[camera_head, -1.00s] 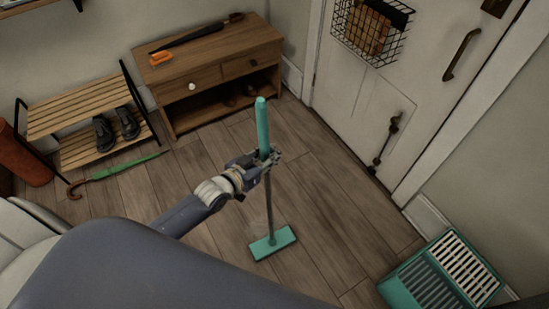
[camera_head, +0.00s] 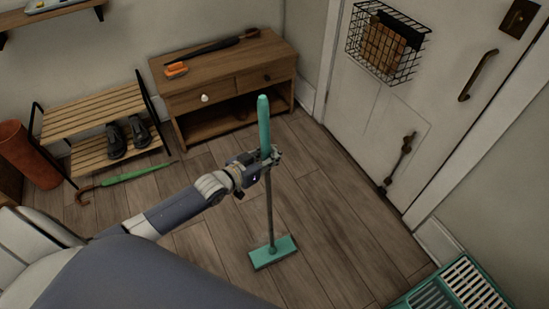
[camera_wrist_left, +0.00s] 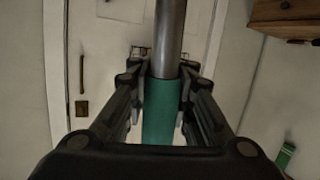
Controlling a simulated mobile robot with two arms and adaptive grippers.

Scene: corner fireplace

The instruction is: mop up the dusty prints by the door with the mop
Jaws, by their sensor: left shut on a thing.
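The mop (camera_head: 269,205) stands upright, with a green grip at the top, a grey pole and a flat green head (camera_head: 273,252) on or just above the wooden floor. My left gripper (camera_head: 268,164) is shut around the lower part of the green grip. In the left wrist view the mop's grip and pole (camera_wrist_left: 163,110) run between the two fingers of the left gripper (camera_wrist_left: 165,72). The door (camera_head: 415,110) is at the upper right. I cannot make out dusty prints on the floor. My right gripper is not in view.
A green bucket with a slatted top (camera_head: 455,288) sits at the lower right. A wooden cabinet (camera_head: 225,75) stands at the back, beside a shoe rack (camera_head: 95,110) with dark shoes. A green umbrella (camera_head: 127,176) lies on the floor. Floor between mop and door is clear.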

